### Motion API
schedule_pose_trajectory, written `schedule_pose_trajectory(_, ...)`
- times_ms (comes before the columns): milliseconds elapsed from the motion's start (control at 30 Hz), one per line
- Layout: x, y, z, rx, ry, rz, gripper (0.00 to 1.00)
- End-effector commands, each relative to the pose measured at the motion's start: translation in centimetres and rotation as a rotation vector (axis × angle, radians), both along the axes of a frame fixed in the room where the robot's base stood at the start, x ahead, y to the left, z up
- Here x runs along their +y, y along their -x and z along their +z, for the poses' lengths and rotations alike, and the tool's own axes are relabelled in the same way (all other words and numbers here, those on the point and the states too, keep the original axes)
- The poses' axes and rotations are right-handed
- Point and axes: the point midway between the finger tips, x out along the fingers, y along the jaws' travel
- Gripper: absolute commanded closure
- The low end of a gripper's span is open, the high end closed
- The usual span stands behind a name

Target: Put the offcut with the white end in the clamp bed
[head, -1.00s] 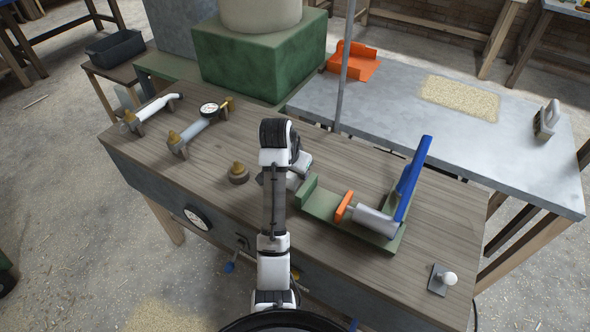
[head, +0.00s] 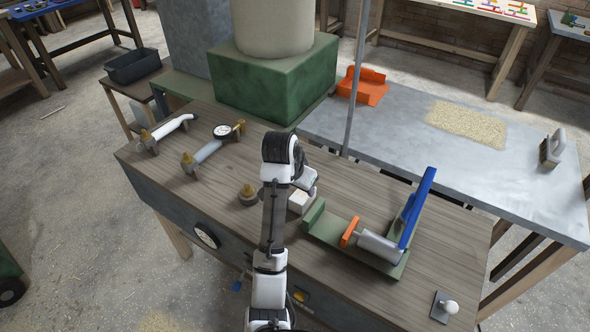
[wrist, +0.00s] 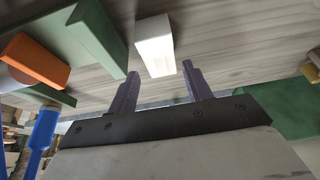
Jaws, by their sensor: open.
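The offcut with the white end (wrist: 155,46) lies on the wooden bench top. In the head view its pale block (head: 301,202) shows partly behind my arm, just left of the clamp. My gripper (wrist: 160,69) is open, its two purple fingers spread with the offcut at and beyond their tips. I cannot tell whether the fingers touch it. The green clamp bed (head: 330,231) stands to the right, with an orange jaw (head: 349,232), a grey cylinder and a blue lever (head: 417,208). It also shows at the left of the wrist view (wrist: 92,35).
A brass-topped knob (head: 248,195) stands left of my arm. Two pipe fittings (head: 205,155), one with a gauge, lie farther left. A white-knobbed plate (head: 444,306) is at the bench's right end. A thin upright pole (head: 358,90) rises behind the clamp.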

Motion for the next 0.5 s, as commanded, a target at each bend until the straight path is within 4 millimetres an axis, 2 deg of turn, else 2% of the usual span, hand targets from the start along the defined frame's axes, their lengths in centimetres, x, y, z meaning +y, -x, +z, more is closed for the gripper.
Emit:
schedule_pose_trajectory(100,0.5,0.4,1.3,0.001,-0.001,0.004,0.50)
schedule_pose_trajectory(500,1.2,1.3,3.9,-0.002,-0.003,0.003,0.50)
